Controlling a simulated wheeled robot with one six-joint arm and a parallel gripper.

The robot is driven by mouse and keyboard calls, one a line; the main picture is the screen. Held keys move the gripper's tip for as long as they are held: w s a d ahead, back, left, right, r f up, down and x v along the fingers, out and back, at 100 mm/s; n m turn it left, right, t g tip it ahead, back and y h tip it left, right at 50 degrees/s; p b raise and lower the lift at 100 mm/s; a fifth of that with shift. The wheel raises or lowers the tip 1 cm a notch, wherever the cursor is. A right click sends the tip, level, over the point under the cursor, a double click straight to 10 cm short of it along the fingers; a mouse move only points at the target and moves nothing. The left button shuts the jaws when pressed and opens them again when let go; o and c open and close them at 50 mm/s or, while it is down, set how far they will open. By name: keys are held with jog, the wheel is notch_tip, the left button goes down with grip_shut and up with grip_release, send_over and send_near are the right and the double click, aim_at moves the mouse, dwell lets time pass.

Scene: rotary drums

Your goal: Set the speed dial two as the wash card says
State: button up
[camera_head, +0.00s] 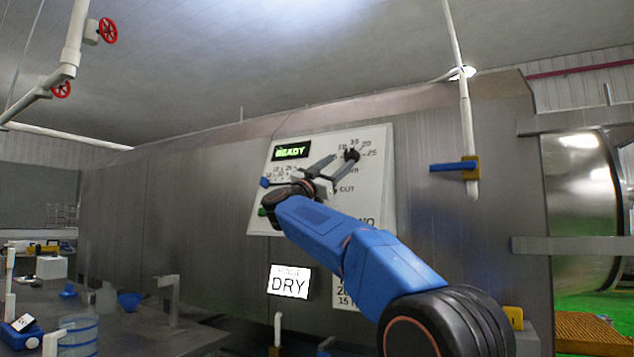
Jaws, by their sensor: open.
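A pale control panel (376,215) is mounted on a large steel drum housing. At its upper right is a black dial (351,155) with small numbers around it, seemingly rising to 25. My gripper (339,164) is open in front of the panel, its fingers pointing up and right toward this dial. One fingertip overlaps the dial in view; I cannot tell whether they touch. A second set of numbers (281,171) is at the panel's left, its dial hidden by my arm. A white card (347,295) with numbers, possibly the wash card, is mostly hidden behind my arm.
A green display (290,151) reads READY. A white sign (290,281) reads DRY. A blue-handled valve (455,166) on a pipe stands right of the panel. A cluttered bench (130,335) is at lower left.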

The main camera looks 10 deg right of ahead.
jog(key=v, duration=1.1)
jog(key=shift+a+f, duration=0.15)
jog(key=shift+f, duration=0.05)
jog(key=shift+r, duration=0.1)
jog(key=s+d+f+n+y, duration=0.3)
jog(key=s+f+n+y, duration=0.4)
jog(key=f, duration=0.4)
jog(key=s+d+f+n+y, duration=0.3)
jog(key=s+f+n+y, duration=0.25)
jog(key=f+y, duration=0.35)
jog(key=s+d+f+n+y, duration=0.2)
jog(key=s+f+n+y, duration=0.45)
jog(key=f, duration=0.55)
jog(key=s+d+f+m+g+h, duration=0.1)
jog(key=s+d+f+g, duration=0.2)
jog(key=s+f, duration=0.6)
jog(key=s+d+f+m+g, duration=0.1)
jog(key=s+d+f+g, duration=0.2)
jog(key=s+f, duration=0.7)
jog(key=s+d+f+m+g+h, duration=0.1)
jog(key=s+d+f+g, duration=0.3)
jog(key=s+f, duration=0.6)
jog(key=shift+s+d+m+h, duration=0.25)
jog(key=shift+d+m+h, duration=0.1)
jog(key=shift+m, duration=0.05)
